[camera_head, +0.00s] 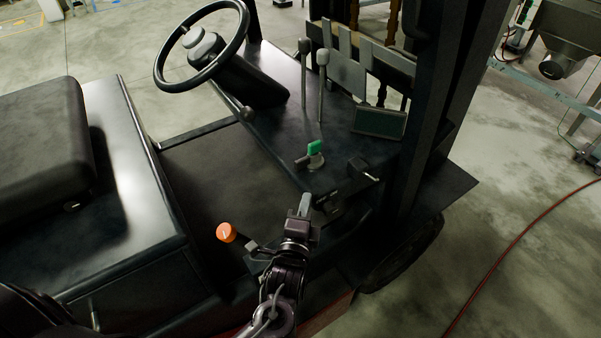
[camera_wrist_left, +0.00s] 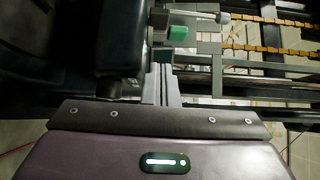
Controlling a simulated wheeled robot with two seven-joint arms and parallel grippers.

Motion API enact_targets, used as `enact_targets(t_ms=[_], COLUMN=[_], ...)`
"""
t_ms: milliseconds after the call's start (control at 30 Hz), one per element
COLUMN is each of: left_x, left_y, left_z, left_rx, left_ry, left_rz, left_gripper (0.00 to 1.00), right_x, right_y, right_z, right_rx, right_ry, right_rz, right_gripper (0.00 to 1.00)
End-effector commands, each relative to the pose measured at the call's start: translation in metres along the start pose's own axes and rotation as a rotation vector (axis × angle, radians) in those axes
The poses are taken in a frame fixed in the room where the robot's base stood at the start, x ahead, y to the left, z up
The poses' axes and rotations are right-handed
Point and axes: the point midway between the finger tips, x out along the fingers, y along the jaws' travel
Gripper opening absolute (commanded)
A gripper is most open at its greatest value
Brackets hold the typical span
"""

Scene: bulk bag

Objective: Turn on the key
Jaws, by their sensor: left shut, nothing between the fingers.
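The key (camera_head: 315,148) has a green head on a pale grey base and sits on the forklift's black dash panel. In the left wrist view its green head (camera_wrist_left: 178,33) shows just beyond my fingertips, slightly to the right. My left gripper (camera_head: 305,202) reaches in from the bottom of the head view. Its fingers are shut with nothing between them. In the head view it is below the key, with a visible gap. In the left wrist view the shut fingers (camera_wrist_left: 161,82) point towards the key's side. My right gripper is not in view.
The steering wheel (camera_head: 202,45) and two levers (camera_head: 322,82) rise beyond the key. A small black switch (camera_head: 362,168) is right of it. An orange knob (camera_head: 226,232) stands left of my gripper. The black mast (camera_head: 440,80) and seat (camera_head: 45,140) flank the cab.

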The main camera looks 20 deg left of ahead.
Motion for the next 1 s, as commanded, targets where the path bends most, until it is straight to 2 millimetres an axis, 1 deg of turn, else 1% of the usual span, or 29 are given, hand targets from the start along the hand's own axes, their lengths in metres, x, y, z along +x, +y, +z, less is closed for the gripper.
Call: enact_targets(t_ms=[33, 200, 267, 400, 600, 1000], left_x=[0.013, 0.050, 0.062, 0.075, 0.086, 0.087], left_y=[-0.004, -0.004, -0.004, -0.003, -0.001, 0.000], left_z=[0.000, 0.000, 0.000, 0.017, 0.027, 0.029], left_rx=[0.001, 0.000, 0.000, 0.003, 0.001, 0.000], left_ry=[-0.002, -0.001, -0.001, -0.001, 0.000, 0.001], left_rz=[-0.002, -0.002, -0.001, 0.001, 0.000, 0.000], left_gripper=[0.00, 0.00, 0.00, 0.00, 0.00, 0.00], right_x=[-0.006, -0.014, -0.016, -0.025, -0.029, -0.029], right_y=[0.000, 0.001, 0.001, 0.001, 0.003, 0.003], right_z=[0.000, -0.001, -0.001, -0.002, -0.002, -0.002], right_rx=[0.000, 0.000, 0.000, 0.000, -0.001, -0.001], right_ry=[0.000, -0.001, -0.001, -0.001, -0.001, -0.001], right_rz=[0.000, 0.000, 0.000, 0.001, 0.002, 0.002], right_gripper=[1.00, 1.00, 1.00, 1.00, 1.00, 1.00])
